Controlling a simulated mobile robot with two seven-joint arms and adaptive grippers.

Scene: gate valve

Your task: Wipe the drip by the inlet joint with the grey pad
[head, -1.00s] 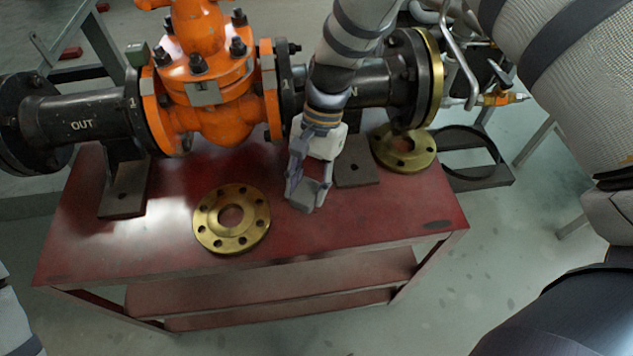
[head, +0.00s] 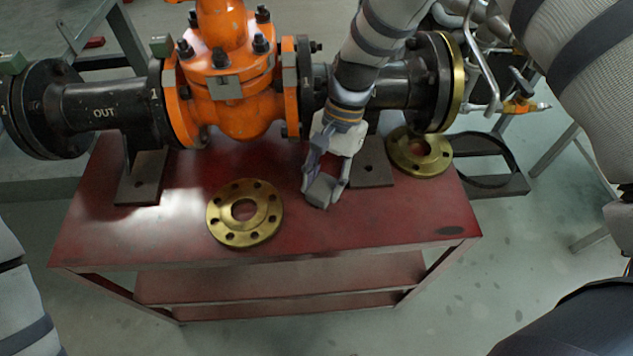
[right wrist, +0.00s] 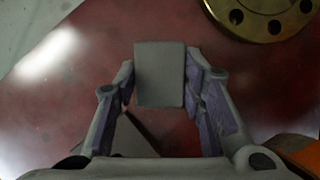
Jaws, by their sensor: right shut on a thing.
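My right gripper (head: 325,183) is shut on the grey pad (head: 322,191), low over the red table top in front of the inlet-side pipe (head: 393,93). In the right wrist view the pad (right wrist: 160,75) sits upright between the fingers (right wrist: 160,90). I cannot tell whether it touches the table. The orange gate valve (head: 233,105) has its inlet-side flange joint (head: 305,85) just behind my right forearm, which partly hides it. I cannot make out a drip there. A small dark patch (head: 452,231) lies at the table's front right. My left gripper is out of view.
A brass flange (head: 226,233) lies left of my right gripper on the red table (head: 345,232); another (head: 403,158) lies to the right. A support foot (head: 372,178) is close beside the gripper. The front strip of the table is mostly clear.

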